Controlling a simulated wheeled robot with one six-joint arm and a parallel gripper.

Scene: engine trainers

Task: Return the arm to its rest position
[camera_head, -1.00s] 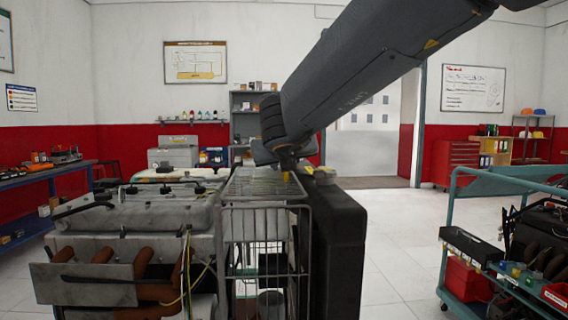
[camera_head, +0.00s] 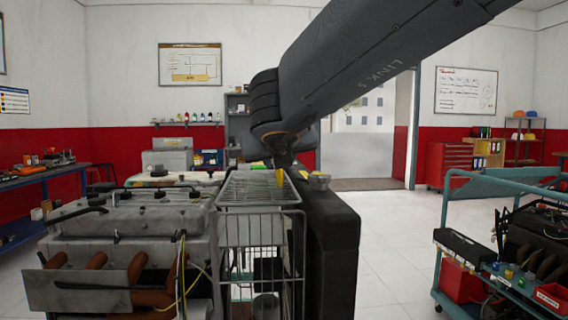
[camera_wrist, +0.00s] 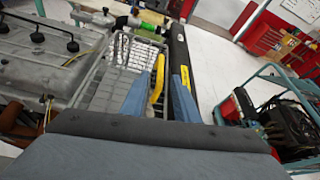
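My arm reaches in from the upper right of the head view, its wrist bent downward over a wire rack (camera_head: 262,212). My gripper (camera_head: 279,177) shows there only as a small yellow-tipped piece pointing down over the rack's top; the wrist hides the rest. In the wrist view, my gripper (camera_wrist: 171,78) has two blue fingers with yellow parts, standing apart with nothing evident held between them. The wire rack (camera_wrist: 116,85) lies below and to the left of them. I cannot tell whether the fingers touch it.
A grey engine (camera_head: 135,225) with brown pipes stands left of the rack. A black upright block (camera_head: 337,240) stands close on its right. A teal cart (camera_head: 447,235) with engine parts is at the right. The floor (camera_head: 392,245) between block and cart is clear.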

